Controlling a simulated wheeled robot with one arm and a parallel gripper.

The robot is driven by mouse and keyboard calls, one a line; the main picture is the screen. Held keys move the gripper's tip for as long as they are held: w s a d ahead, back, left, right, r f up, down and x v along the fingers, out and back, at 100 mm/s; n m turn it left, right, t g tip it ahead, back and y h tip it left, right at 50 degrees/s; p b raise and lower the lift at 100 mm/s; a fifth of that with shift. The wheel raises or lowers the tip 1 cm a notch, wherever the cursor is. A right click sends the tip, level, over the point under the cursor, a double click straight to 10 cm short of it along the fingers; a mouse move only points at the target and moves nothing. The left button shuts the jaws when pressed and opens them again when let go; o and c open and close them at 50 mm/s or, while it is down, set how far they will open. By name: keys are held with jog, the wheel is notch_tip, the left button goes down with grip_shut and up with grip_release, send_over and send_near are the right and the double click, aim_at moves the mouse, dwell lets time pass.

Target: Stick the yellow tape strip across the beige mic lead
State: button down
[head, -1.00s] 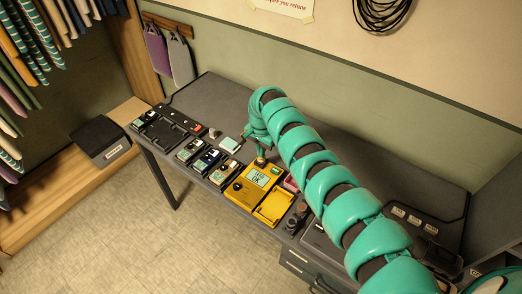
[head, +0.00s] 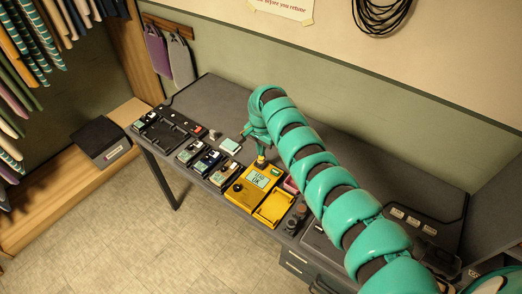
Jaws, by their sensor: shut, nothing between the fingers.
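I cannot make out the yellow tape strip or the beige mic lead in the head view; my arm covers part of the desk.
Several small packs (head: 208,162) stand left of the tester on the grey desk (head: 215,100). A pale pad (head: 230,145) lies left of my gripper. A yellow tray (head: 273,208) is right of the tester. A black charger (head: 160,130) sits at the left end. The desk's back is clear.

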jog(key=shift+r+p, duration=0.85)
jog(key=shift+r, duration=1.85)
